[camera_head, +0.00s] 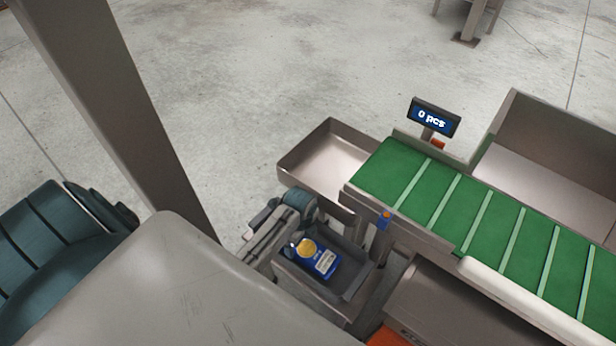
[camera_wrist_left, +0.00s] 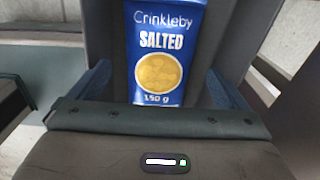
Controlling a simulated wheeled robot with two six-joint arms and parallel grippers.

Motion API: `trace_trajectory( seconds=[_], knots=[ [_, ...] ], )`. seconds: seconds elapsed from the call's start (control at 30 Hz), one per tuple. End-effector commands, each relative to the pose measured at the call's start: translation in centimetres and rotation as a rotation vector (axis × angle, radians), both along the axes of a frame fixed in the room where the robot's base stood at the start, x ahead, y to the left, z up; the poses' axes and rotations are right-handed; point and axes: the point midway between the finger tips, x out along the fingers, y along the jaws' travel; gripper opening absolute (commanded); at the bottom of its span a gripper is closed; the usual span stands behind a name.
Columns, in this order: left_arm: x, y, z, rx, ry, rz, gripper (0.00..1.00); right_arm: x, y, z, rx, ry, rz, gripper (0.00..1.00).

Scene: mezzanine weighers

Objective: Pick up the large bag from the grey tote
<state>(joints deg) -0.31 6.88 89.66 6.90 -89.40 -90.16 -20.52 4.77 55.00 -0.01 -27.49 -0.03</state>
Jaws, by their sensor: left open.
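The large bag is a blue crisp bag (camera_head: 326,263) with a yellow round picture, lying in the grey tote (camera_head: 352,292). In the left wrist view the bag (camera_wrist_left: 165,40) reads "Crinkleby SALTED 150 g". The tote walls (camera_wrist_left: 100,40) stand on either side of it there. My left gripper (camera_wrist_left: 160,82) is open, with its bluish fingers apart on the left and right of the bag's lower end. I cannot tell whether they touch it. In the head view my left gripper (camera_head: 299,228) is over the tote's far left end. My right gripper is not in view.
A green ribbed conveyor (camera_head: 480,210) runs to the right of the tote. A display reading "0 pcs" (camera_head: 434,117) stands behind it. A metal chute (camera_head: 325,160) lies behind the tote, and a metal bin (camera_head: 545,150) at the right. A steel post (camera_head: 130,110) rises at left.

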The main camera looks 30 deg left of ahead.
Motion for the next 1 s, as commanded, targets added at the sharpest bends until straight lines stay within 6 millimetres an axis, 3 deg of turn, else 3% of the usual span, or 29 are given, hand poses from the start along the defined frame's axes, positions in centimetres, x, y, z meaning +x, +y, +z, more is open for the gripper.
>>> trace_trajectory(
  seconds=[0.4, 0.67, 0.7, 0.9, 1.0],
  knots=[
    [0.0, -0.6, -5.0, 0.001, 0.0, 0.002, 0.97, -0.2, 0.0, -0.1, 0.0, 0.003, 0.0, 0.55],
    [0.0, -0.6, -5.4, 0.001, -0.001, 0.001, 0.97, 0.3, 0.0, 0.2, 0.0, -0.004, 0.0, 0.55],
    [0.0, -0.6, -5.3, 0.001, -0.001, 0.001, 0.95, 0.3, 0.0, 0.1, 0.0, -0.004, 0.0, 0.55],
    [0.0, -0.6, -5.3, 0.001, -0.001, 0.001, 0.6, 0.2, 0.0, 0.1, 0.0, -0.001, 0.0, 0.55],
    [0.0, -0.6, -5.3, 0.001, -0.001, 0.001, 0.6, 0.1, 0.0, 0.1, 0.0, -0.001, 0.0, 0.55]
  ],
)
